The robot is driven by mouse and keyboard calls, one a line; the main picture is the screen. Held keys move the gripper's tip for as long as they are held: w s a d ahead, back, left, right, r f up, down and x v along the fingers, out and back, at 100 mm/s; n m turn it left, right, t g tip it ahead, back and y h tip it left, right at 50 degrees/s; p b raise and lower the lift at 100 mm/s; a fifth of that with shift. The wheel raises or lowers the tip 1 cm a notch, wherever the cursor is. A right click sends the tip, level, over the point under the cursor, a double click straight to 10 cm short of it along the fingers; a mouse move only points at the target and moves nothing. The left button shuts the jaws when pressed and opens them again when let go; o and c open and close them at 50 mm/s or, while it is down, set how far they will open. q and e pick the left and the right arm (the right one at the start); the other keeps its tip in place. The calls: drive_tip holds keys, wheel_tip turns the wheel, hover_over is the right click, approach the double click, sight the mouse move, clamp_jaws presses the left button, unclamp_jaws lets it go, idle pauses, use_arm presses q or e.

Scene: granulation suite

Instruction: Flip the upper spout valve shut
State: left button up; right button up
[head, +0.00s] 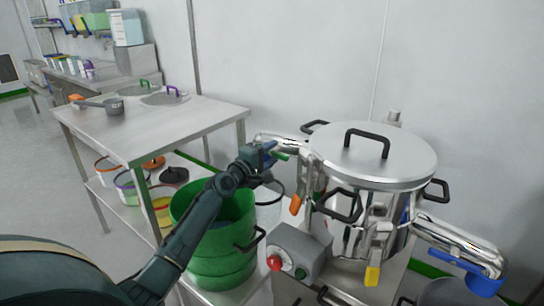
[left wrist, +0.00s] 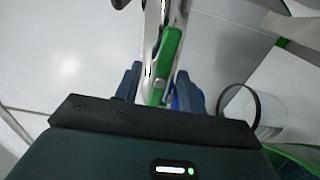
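A steel vessel (head: 372,160) with a domed lid stands at the right in the head view. A shiny upper spout (head: 284,138) leaves its left side, with a green valve lever (head: 282,156) just below it. My left gripper (head: 268,156) is at this lever. In the left wrist view the green lever (left wrist: 166,62) lies between the two blue fingers (left wrist: 158,88), nearer the right one. A gap shows beside the left finger, so the gripper is open around the lever; contact on the right is unclear. My right gripper is in neither view.
An orange handle (head: 296,204), a yellow handle (head: 372,276) and a blue-handled pipe (head: 460,248) are also on the vessel. A control box (head: 300,250) stands in front. Green tubs (head: 222,262) are under my left forearm. A steel table (head: 150,130) stands left.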

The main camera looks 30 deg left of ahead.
use_arm(q)
drive_tip(key=shift+w, duration=0.5)
clamp_jaws()
